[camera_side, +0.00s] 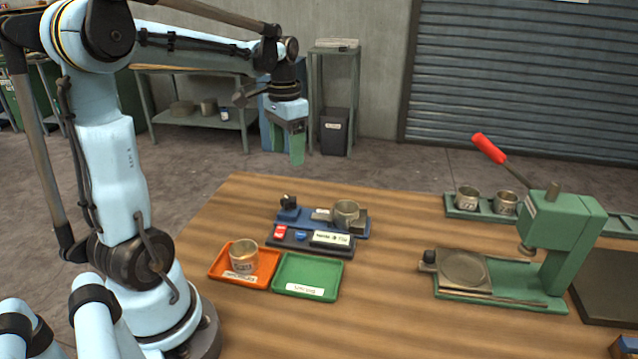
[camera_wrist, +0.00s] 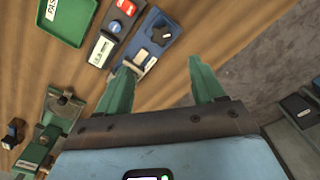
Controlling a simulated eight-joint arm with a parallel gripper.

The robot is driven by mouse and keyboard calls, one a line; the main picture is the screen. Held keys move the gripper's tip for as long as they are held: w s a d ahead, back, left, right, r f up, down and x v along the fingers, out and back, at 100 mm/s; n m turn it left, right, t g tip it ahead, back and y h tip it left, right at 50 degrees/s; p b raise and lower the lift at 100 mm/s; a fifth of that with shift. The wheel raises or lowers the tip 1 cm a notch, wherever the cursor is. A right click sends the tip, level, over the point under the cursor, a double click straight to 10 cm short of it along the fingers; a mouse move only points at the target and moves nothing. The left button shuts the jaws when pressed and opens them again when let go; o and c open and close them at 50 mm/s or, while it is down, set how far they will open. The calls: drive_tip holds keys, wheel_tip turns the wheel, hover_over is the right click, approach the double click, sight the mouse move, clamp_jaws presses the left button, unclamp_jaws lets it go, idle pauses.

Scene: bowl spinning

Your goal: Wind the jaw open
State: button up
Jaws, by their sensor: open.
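A blue fixture (camera_side: 368,232) stands on the wooden table with a black knob (camera_side: 289,202) at its left end. In the wrist view my gripper (camera_wrist: 160,65) is open, with nothing between the fingers.
An orange tray (camera_side: 218,277) holding a metal cup and an empty green tray (camera_side: 318,272) are in front. A green press (camera_side: 565,240) with a red-handled lever stands right. Table between is clear.

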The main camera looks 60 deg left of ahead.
sight(289, 199)
wheel_tip(289, 199, down, 12)
drive_tip(key=shift+a+f, duration=0.1)
drive_tip(key=shift+a, duration=0.05)
idle(0.6)
drive_tip(key=shift+c, duration=0.3)
drive_tip(key=c, duration=1)
